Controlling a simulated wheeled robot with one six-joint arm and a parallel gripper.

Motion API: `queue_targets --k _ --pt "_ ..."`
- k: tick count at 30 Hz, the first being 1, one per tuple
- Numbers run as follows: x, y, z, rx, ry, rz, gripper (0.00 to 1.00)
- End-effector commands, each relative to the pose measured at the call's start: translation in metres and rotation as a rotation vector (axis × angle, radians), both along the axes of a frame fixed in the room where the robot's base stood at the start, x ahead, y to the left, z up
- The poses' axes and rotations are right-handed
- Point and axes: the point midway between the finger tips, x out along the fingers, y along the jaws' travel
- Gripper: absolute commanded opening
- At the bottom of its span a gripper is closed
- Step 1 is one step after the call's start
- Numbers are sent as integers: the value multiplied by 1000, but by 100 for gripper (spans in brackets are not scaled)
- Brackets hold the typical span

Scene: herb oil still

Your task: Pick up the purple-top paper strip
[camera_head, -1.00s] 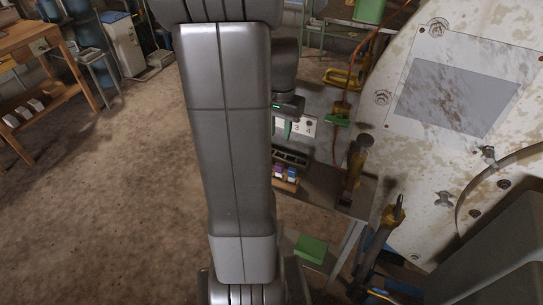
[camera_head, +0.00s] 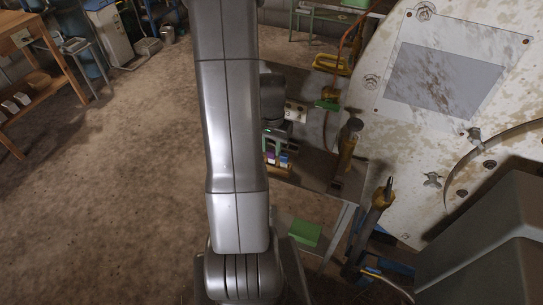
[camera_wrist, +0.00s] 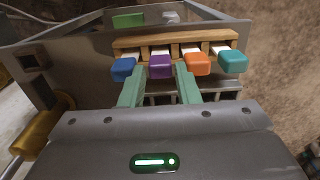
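The purple-top paper strip (camera_wrist: 160,66) stands in a wooden rack (camera_wrist: 127,41), between a blue-top strip (camera_wrist: 124,68) on its left and an orange-top strip (camera_wrist: 197,64) on its right. Its white paper shows behind the purple top. My gripper (camera_wrist: 159,72) is open, with one green finger on each side of the purple top in the wrist view. I cannot tell whether the fingers touch it. In the head view my gripper (camera_head: 277,145) is just above the purple top (camera_head: 271,156), partly behind my arm.
A teal-top strip (camera_wrist: 233,61) stands at the rack's right end. A metal slotted holder (camera_wrist: 219,88) lies close below the strips in the wrist view.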

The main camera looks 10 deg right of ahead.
Motion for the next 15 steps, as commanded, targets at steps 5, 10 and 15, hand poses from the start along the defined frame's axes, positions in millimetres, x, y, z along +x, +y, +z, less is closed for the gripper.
queue_targets --k 5,10,15 --pt "0 0 -7 0 0 0 29" --pt "0 0 -7 0 -1 0 29" --pt "0 0 -7 0 -1 0 1"
